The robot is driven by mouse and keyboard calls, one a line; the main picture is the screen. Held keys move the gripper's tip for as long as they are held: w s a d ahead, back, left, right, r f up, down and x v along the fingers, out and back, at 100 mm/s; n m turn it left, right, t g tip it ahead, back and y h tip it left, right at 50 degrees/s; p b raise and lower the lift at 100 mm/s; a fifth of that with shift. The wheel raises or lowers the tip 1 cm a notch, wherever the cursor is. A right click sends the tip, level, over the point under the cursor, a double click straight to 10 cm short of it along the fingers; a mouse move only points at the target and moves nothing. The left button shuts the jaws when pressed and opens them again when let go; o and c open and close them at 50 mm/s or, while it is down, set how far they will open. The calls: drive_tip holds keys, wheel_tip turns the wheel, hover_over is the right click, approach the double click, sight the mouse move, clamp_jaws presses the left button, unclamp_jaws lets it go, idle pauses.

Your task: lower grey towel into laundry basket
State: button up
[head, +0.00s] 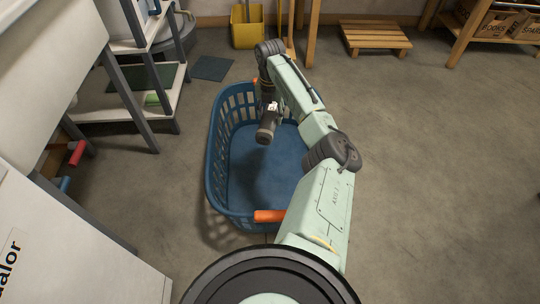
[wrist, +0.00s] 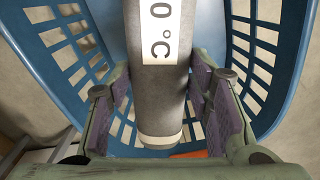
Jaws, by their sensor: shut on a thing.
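My gripper (head: 272,106) hangs over the blue laundry basket (head: 215,180), within its rim in the head view. It is shut on a dark grey roll (head: 266,133), the only thing here that fits the grey towel. In the wrist view the roll (wrist: 160,100) is a smooth cylinder with a white label reading "0°C" and a pale band near its end. I cannot tell if it is cloth. The basket's slotted walls (wrist: 52,17) surround it in that view. The basket floor looks empty where visible; my arm hides the right side. How high the roll is above the floor is unclear.
An orange handle (head: 270,215) is on the basket's near rim. A grey-legged shelf (head: 150,90) stands at left, with a white panel (head: 60,250) nearer. A yellow bucket (head: 247,33) and a wooden pallet (head: 375,37) are behind. Floor at right (head: 450,170) is clear.

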drive_tip(key=b, duration=0.7)
hover_over(270, 169)
drive_tip(key=shift+f, duration=6.75)
wheel_tip(270, 169, down, 11)
drive_tip(key=b, duration=0.6)
drive_tip(key=shift+r+b, duration=0.15)
drive_tip(key=shift+b, duration=0.25)
drive_tip(key=shift+s+f+b, duration=0.1)
drive_tip(key=shift+f+b, duration=1.15)
drive_tip(key=shift+f, duration=0.45)
